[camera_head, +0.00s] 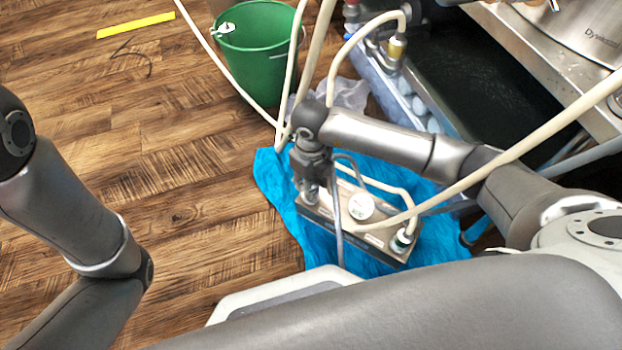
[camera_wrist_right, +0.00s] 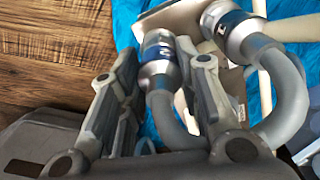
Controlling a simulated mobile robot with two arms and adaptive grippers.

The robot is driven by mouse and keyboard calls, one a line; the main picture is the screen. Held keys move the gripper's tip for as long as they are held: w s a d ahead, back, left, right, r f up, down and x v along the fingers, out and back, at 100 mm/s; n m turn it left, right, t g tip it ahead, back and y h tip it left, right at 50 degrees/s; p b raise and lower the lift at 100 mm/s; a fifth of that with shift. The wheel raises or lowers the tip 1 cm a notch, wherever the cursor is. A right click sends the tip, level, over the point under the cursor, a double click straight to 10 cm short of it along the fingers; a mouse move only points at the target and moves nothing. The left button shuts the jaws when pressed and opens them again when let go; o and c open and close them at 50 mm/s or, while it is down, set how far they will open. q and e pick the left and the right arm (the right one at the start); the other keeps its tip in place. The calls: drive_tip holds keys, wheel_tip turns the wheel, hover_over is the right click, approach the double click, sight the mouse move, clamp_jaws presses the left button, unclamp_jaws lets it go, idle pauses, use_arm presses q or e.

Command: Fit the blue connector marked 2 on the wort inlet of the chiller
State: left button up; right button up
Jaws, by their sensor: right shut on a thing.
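My right gripper (camera_head: 311,172) is over the left end of the chiller (camera_head: 372,242), a flat box with a round gauge, lying on a blue cloth. In the right wrist view the gripper (camera_wrist_right: 160,76) is shut on a silver connector with a blue band (camera_wrist_right: 158,55) and a grey hose. Its mark is not readable there. A second blue-banded connector (camera_wrist_right: 226,27) on a grey hose stands just to the right; its mark is unclear. The inlet is hidden, and I cannot tell whether the held connector touches it. My left gripper is out of view.
A green bucket (camera_head: 257,55) stands behind. Cream hoses (camera_head: 500,165) cross over the chiller and run close to my right arm. A dark sink or trough (camera_head: 475,75) is at the upper right. The wooden floor (camera_head: 130,150) at left is open, with a yellow strip (camera_head: 136,26).

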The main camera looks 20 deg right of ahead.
drive_tip(key=shift+f, duration=0.15)
drive_tip(key=o, duration=1.2)
wheel_tip(320, 180, up, 12)
